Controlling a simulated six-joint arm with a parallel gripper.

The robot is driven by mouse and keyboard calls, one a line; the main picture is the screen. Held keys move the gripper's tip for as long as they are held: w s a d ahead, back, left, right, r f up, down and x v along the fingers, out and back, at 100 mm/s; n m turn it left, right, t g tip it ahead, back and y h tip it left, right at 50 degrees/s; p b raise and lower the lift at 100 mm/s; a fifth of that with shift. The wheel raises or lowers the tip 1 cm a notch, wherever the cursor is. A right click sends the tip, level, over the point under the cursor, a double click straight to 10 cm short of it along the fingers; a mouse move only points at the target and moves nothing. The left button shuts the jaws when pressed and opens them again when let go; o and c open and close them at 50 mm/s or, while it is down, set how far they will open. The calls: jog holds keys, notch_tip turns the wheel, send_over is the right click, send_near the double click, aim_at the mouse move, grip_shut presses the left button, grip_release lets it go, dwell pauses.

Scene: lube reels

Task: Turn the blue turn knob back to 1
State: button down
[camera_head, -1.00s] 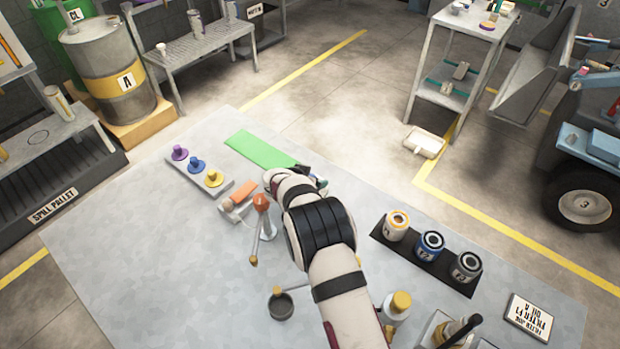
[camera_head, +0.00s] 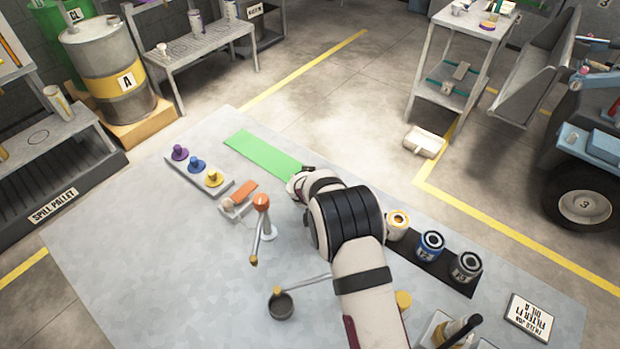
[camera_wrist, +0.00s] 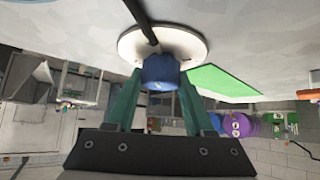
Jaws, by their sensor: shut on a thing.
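The blue turn knob (camera_wrist: 160,72) shows in the wrist view, in front of a round white disc (camera_wrist: 128,46). A dark bar crosses the disc above the knob. My gripper (camera_wrist: 160,84) has its two green fingers on either side of the knob and is shut on it. The number the knob points to cannot be read. In the head view my arm and wrist hide the knob and the fingertips.
A strip with purple, blue (camera_head: 197,164) and yellow (camera_head: 213,179) knobs lies left of a green mat (camera_head: 262,155). An orange-topped lever (camera_head: 262,204) and a dark cup (camera_head: 281,305) stand left of my arm. Several cans (camera_head: 430,246) stand right. The table's left front is clear.

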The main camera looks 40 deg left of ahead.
jog(key=shift+r+n, duration=0.1)
jog(key=shift+n, duration=0.3)
jog(key=shift+c, duration=1.4)
grip_release()
jog(key=v, duration=1.6)
jog(key=w+d+n+g+y, duration=0.3)
jog(key=w+d+n+g, duration=0.15)
jog(key=w+n, duration=0.2)
jog(key=x, duration=1)
jog(key=s+x, duration=0.1)
jog(key=x, duration=0.5)
jog(key=shift+a, duration=0.2)
